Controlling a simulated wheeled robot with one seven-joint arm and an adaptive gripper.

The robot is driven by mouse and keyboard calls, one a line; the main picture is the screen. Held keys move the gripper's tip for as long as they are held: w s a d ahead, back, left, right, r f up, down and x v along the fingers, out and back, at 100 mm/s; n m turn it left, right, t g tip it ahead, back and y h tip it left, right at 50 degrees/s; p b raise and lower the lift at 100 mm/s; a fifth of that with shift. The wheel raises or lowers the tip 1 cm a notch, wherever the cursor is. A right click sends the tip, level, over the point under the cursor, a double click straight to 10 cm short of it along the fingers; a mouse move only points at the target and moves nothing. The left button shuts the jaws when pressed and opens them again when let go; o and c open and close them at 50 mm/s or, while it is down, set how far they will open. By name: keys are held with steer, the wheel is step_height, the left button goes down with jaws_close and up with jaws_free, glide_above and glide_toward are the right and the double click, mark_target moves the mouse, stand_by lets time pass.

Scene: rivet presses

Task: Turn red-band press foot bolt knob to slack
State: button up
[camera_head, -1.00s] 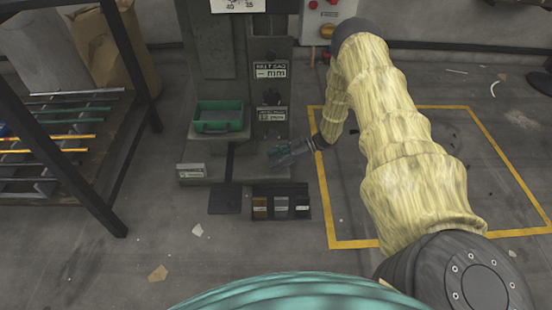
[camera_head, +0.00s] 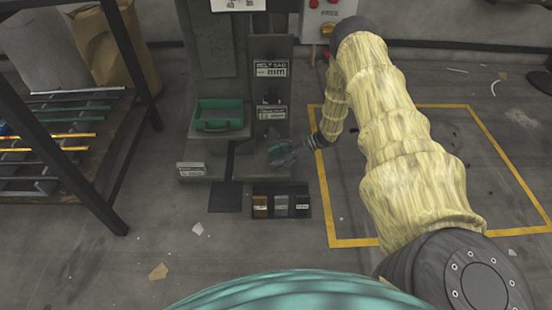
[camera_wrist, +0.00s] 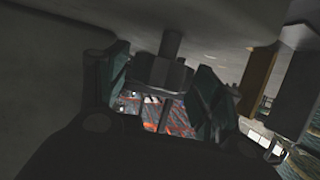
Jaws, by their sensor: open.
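A dark knob (camera_wrist: 160,72) with a short stem sits between the two teal-tipped fingers of my gripper (camera_wrist: 162,92) in the wrist view. The fingers are open, one on each side of it, and I cannot tell whether either touches it. In the head view my gripper (camera_head: 280,158) is low at the right of the grey press (camera_head: 215,65), close to its foot. The knob cannot be made out there, hidden by the gripper or too small. No red band shows clearly on the press.
A green tray (camera_head: 218,124) sits on the press. A dark box with small labelled blocks (camera_head: 281,206) lies on the floor in front. A rack (camera_head: 60,130) stands at left. A control panel with red buttons (camera_head: 325,12) is behind. Yellow-marked floor at right is mostly clear.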

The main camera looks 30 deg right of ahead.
steer(key=s+d, duration=0.3)
steer(key=d, duration=0.3)
steer(key=s+d+r, duration=0.1)
steer(key=s+d, duration=0.1)
steer(key=d, duration=0.5)
steer(key=shift+s+d, duration=0.25)
steer(key=shift+s, duration=0.15)
